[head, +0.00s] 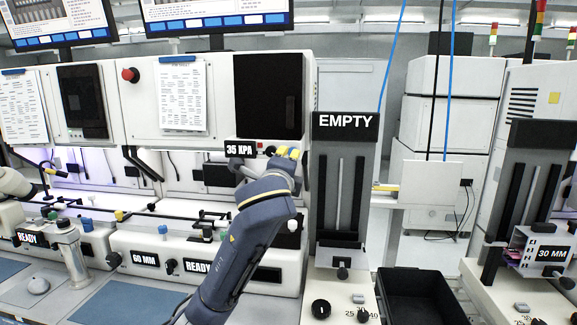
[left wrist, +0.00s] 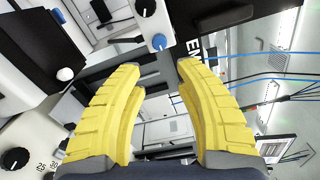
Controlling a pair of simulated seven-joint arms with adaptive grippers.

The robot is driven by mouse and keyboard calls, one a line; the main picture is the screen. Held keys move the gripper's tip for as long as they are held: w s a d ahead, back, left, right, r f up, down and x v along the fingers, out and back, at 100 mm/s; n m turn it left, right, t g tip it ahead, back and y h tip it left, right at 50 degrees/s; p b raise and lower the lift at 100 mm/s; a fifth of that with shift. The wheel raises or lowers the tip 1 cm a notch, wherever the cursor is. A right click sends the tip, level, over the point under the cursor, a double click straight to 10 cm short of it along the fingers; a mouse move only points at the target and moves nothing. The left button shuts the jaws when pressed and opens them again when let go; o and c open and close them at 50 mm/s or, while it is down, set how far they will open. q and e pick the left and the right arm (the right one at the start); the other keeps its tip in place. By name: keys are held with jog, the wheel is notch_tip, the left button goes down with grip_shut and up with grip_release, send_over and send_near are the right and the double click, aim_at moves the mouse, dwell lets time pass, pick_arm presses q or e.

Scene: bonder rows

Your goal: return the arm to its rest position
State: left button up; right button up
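My left arm rises from the bottom middle of the head view. Its left gripper (head: 288,153) is in front of the white machine row, just left of the station labelled EMPTY (head: 346,126). Only a little of its yellow fingers shows there. In the left wrist view the two yellow fingers of the left gripper (left wrist: 158,68) stand apart, with nothing held between them. Part of the EMPTY label (left wrist: 193,48) shows just beyond the right finger. My right gripper is in neither view.
A black bin (head: 425,290) is at the lower right, next to a black knob (head: 320,309). A 30 MM cassette (head: 540,250) is at the far right.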

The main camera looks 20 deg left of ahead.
pick_arm(q)
jog(key=shift+f, duration=0.1)
